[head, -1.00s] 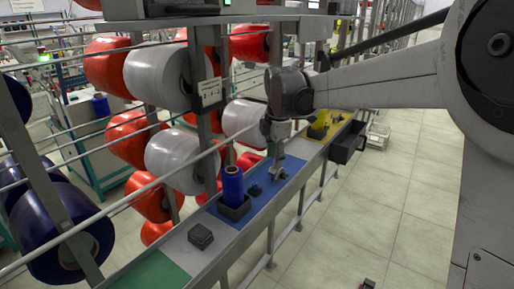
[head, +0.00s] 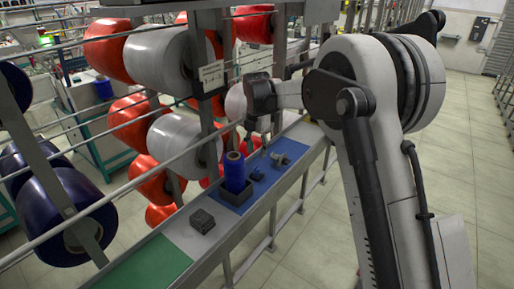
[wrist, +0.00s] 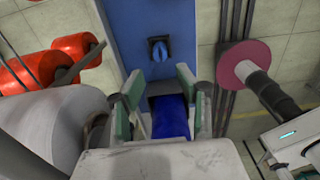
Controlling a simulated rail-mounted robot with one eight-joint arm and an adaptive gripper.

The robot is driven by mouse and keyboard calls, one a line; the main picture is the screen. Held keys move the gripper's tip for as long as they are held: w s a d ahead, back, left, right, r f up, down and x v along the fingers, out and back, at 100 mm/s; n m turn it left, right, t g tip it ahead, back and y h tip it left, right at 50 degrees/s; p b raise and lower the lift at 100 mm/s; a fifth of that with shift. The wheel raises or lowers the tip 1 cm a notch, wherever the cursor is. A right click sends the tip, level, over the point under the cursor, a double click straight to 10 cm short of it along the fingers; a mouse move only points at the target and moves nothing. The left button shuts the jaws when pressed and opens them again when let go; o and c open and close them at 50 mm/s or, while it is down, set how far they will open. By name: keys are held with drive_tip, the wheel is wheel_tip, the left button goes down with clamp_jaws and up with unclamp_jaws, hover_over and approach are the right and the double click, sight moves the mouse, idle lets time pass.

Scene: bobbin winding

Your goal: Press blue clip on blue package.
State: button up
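A blue bobbin, the blue package (head: 235,172), stands upright in a small dark holder (head: 240,193) on the blue mat (head: 236,206). In the wrist view the package (wrist: 170,122) shows between and below my fingers, partly hidden by the wrist body. A clip (wrist: 158,50) also shows on the mat ahead of the fingertips. My gripper (wrist: 158,78) is open and empty, its green-padded fingers apart. In the head view its fingers are small, near the package top, and partly hidden.
A dark-grey piece (head: 202,221) sits on the grey section, before a green mat (head: 150,264). Large white (head: 185,142) and red spools hang behind rails on the left. The aisle floor at right is open.

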sight(257, 168)
drive_tip(key=shift+f+b, duration=2.05)
drive_tip(key=shift+f, duration=1.8)
drive_tip(key=shift+c, duration=0.2)
clamp_jaws()
drive_tip(key=shift+r+p, duration=0.85)
drive_tip(key=shift+r, duration=1.45)
